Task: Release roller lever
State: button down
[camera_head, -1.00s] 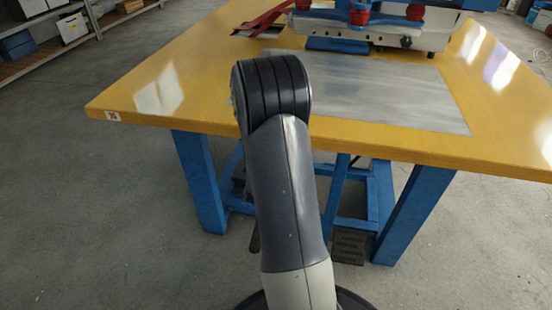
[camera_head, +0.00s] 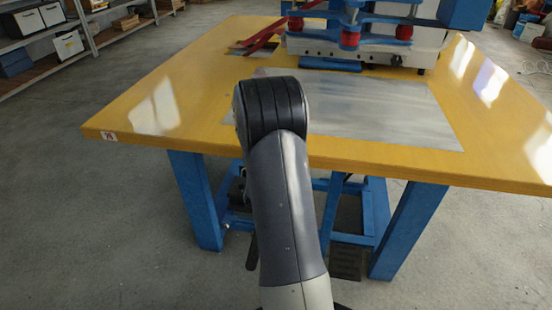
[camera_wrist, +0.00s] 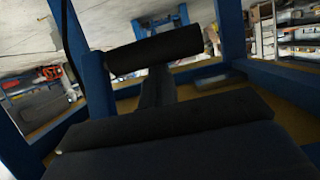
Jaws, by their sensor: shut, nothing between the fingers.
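No roller lever can be made out for certain. In the wrist view a black bar with a rounded, roller-like shape (camera_wrist: 155,51) lies crosswise on a dark stem, close to blue frame members; I cannot tell whether it is the lever. The wide dark shape below it, filling the bottom of that view, looks like my gripper (camera_wrist: 165,112). No object shows held in it, and a gap shows between it and the upper bar. In the head view my arm hides my gripper. The blue and white machine (camera_head: 365,50) with red cylindrical parts stands on the yellow table (camera_head: 200,75).
A grey metal sheet (camera_head: 375,110) lies on the table before the machine. Red strips (camera_head: 272,36) lie left of it. Blue legs (camera_head: 195,200) and a dark ribbed pedal-like block (camera_head: 347,258) are under the table. Shelves (camera_head: 75,45) stand back left; the left floor is clear.

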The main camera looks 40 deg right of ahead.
jog(key=shift+s+a+f+g+y+p, duration=0.2)
jog(key=shift+s+a+g+y+p, duration=0.45)
jog(key=shift+p, duration=0.5)
jog(key=shift+s+a+f+g+y+p, duration=0.2)
jog(key=shift+s+a+g+y+p, duration=0.2)
jog(key=shift+s+a+p, duration=0.5)
jog(key=shift+w+d, duration=0.1)
jog(key=shift+w, duration=0.2)
jog(key=shift+r, duration=0.1)
